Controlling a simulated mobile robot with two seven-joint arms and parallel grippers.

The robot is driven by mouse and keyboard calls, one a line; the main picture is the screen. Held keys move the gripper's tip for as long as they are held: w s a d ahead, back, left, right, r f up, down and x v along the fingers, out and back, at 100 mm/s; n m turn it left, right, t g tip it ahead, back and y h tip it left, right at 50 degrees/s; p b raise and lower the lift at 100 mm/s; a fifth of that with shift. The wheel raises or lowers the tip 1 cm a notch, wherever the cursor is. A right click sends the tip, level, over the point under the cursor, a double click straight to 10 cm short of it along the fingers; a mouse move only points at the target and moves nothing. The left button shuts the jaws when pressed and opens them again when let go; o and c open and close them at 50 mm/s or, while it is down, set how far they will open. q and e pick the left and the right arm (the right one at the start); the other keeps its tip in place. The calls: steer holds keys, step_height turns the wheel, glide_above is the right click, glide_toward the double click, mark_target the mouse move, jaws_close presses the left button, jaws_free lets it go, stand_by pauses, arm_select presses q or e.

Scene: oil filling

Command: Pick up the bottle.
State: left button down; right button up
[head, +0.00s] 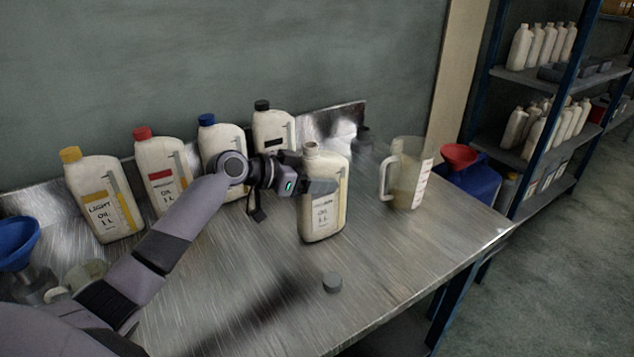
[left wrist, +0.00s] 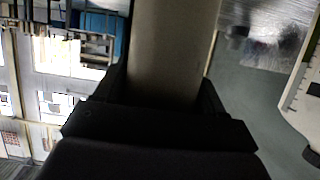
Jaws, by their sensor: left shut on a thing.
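The bottle (head: 322,215) is a cream oil container with a handwritten-style label and an open, capless neck. In the head view it is upright at the middle of the metal table. My left gripper (head: 318,187) is shut on it from the left, around its upper body. In the left wrist view the bottle (left wrist: 172,50) fills the space between the dark fingers of my left gripper (left wrist: 165,95). I cannot tell whether the bottle's base touches the table. My right gripper is not in view.
Bottles with yellow (head: 100,200), red (head: 160,165), blue (head: 222,140) and black (head: 272,128) caps stand along the back. A clear measuring jug (head: 408,175) stands right of the held bottle. A blue funnel (head: 18,243) is at far left. The table's front right is clear.

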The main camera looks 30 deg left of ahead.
arm_select(q)
step_height(320, 180, up, 20)
stand_by(1.3)
steer(key=shift+r, duration=0.2)
stand_by(0.3)
step_height(320, 180, up, 7)
steer(key=p, duration=0.5)
steer(key=shift+p, duration=0.35)
